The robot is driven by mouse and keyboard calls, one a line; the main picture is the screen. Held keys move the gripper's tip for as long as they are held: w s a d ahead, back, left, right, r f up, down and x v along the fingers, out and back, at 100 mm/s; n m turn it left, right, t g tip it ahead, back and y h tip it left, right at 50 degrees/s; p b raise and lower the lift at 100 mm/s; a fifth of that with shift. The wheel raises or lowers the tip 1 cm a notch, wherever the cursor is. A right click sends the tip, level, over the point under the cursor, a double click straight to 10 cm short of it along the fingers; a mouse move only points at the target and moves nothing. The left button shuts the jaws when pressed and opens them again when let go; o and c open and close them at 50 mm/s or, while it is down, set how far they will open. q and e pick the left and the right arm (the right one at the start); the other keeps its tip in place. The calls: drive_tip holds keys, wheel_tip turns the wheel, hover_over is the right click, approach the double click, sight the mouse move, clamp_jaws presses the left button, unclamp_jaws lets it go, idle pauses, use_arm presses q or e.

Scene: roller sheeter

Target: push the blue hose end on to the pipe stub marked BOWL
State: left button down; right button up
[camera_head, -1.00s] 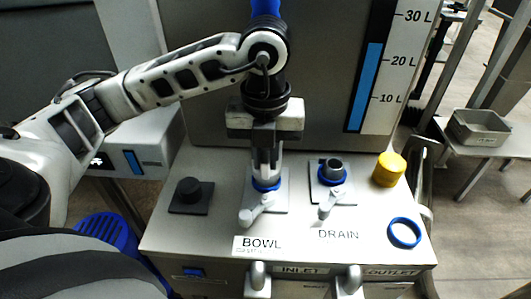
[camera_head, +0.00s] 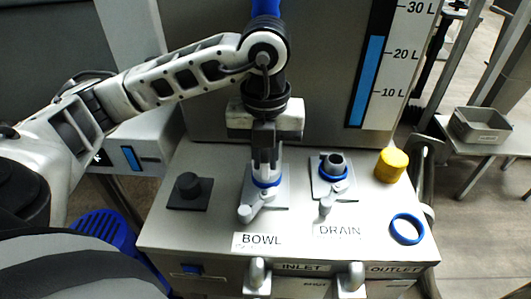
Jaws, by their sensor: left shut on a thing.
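A blue ring (camera_head: 266,181) shows low at this stub. My left gripper (camera_head: 266,166) points straight down over the stub, its fingers close together just above the blue ring. It is shut on what appears to be the blue hose end, mostly hidden by the fingers. A blue hose length (camera_head: 265,7) shows at the top edge, behind my wrist. I cannot tell how far the hose end sits on the stub. My right gripper is not in view.
To the right stands the DRAIN stub (camera_head: 336,161), with a blue ring and a grey lever. A yellow cap (camera_head: 391,165), a loose blue ring (camera_head: 406,229) and a black knob (camera_head: 188,184) are on the same top. A tank with a level scale (camera_head: 370,80) rises behind.

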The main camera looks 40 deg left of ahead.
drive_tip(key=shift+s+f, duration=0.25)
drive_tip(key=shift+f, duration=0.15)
use_arm(q)
drive_tip(key=c, duration=1.3)
unclamp_jaws()
drive_tip(key=shift+f, duration=0.1)
drive_tip(key=shift+r, duration=0.25)
wheel_tip(320, 180, up, 16)
drive_tip(key=p, duration=0.4)
drive_tip(key=shift+s+f, duration=0.1)
drive_tip(key=shift+f, duration=0.1)
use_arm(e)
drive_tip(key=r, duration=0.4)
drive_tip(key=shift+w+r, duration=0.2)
